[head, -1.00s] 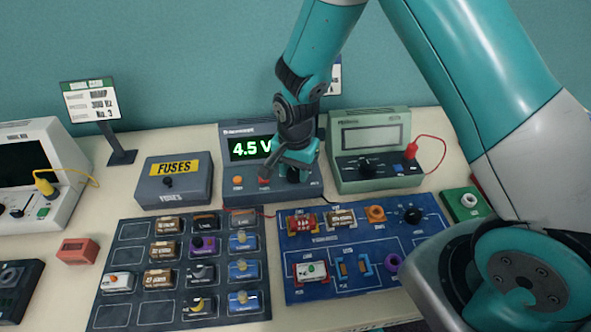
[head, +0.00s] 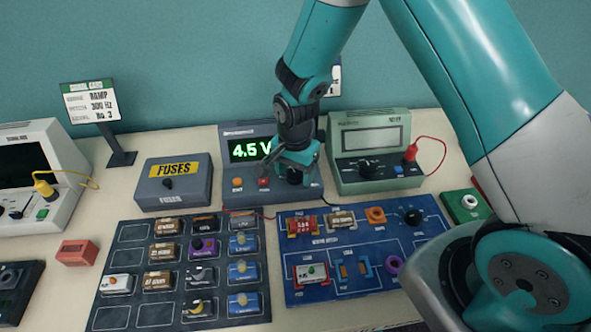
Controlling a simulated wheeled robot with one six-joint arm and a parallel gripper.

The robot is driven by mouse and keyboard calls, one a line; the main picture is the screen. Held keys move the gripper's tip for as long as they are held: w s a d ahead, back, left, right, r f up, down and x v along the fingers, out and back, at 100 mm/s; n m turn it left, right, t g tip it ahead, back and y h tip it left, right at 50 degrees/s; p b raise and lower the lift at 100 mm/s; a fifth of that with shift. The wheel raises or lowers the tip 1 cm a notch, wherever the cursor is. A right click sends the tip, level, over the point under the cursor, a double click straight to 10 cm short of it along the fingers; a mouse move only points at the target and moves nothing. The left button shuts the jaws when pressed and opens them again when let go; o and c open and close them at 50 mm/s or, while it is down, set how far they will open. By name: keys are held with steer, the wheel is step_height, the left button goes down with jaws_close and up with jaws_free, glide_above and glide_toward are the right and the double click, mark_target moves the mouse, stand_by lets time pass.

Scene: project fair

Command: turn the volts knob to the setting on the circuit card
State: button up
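The power supply (head: 230,186) is a dark grey box at the back middle, and its green display (head: 249,150) reads 4.5 V. A dark knob (head: 295,177) sits low on its right side, with orange and red buttons to its left. My gripper (head: 294,168) is at this knob, pointing down at the front panel, and partly covers it. I cannot tell whether the fingers touch or grip the knob. A card on a stand (head: 91,101) at the back left reads ramp, 300 Hz and level no. 3. Another card (head: 335,80) behind my arm is mostly hidden.
A grey fuses box (head: 174,186) stands left of the supply, and a green meter (head: 385,185) with a red lead stands close on its right. A dark parts tray (head: 128,262) and a blue circuit board (head: 345,238) lie in front. A red block (head: 77,252) lies left.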

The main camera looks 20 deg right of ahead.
mark_target(295, 173)
step_height(295, 173, up, 17)
steer(key=b, duration=0.2)
steer(key=shift+r, duration=0.2)
stand_by(0.5)
steer(key=s+a+r+n+y, duration=0.2)
steer(key=s+r+n, duration=0.1)
steer(key=s+n, duration=0.6)
steer(key=s+a+r+n+y, duration=0.2)
steer(key=s+n, duration=0.6)
steer(key=s, duration=0.5)
steer(key=shift+a+r+n, duration=0.3)
steer(key=shift+r+n, duration=0.1)
steer(key=shift+r, duration=0.1)
